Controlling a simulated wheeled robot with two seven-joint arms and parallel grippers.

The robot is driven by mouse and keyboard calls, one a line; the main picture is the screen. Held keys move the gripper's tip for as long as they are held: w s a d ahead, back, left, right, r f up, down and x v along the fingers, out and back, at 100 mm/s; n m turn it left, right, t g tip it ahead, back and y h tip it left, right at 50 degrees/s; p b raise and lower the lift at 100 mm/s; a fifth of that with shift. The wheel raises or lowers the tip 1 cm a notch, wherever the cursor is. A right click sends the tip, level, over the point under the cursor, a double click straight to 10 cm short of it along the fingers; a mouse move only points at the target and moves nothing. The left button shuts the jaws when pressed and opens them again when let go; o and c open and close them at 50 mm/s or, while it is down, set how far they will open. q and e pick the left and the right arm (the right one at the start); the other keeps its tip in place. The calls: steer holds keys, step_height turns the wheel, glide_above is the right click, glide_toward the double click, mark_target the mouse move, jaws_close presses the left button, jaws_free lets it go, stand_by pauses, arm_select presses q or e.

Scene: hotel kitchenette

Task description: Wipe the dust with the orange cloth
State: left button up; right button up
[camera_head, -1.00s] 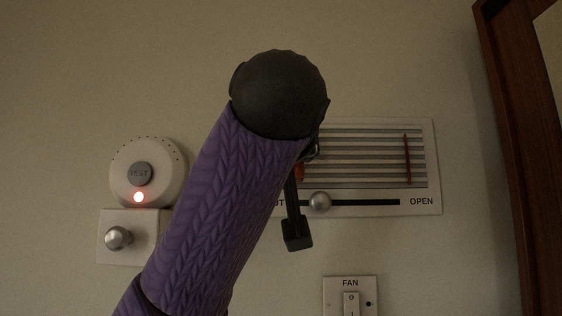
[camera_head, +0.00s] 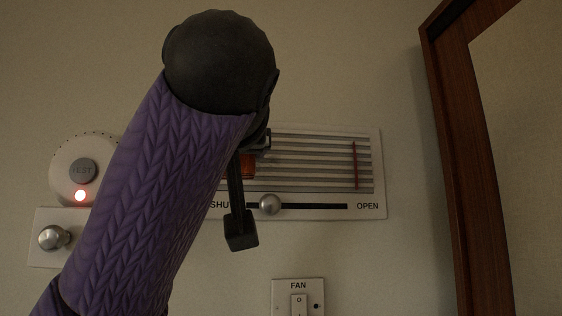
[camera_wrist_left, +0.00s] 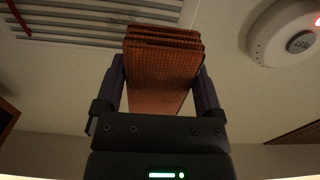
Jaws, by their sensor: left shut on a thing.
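The orange cloth (camera_head: 248,166) is folded in several layers. In the head view only a small piece of it shows beside my left wrist, in front of the vent (camera_head: 315,162). In the left wrist view the cloth (camera_wrist_left: 160,95) stands between both fingers of my left gripper (camera_wrist_left: 161,82), which is shut on it. The cloth's far edge is close to the wall near the slatted vent; I cannot tell whether it touches. I cannot make out any dust in either view. My right gripper is not in view.
A round white alarm (camera_head: 72,165) with a TEST button and lit red light is left of the vent, above a plate with a round knob (camera_head: 53,237). The vent has a slider knob (camera_head: 270,204). A FAN switch (camera_head: 298,298) is below, a wooden frame (camera_head: 462,150) at right.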

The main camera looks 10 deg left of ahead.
arm_select(q)
steer(key=shift+w+a, duration=0.1)
steer(key=shift+w, duration=0.05)
steer(key=p+x, duration=0.3)
steer(key=x, duration=0.3)
steer(key=shift+w, duration=0.4)
steer(key=shift+p+x, duration=0.9)
steer(key=shift+x, duration=0.05)
stand_by(0.3)
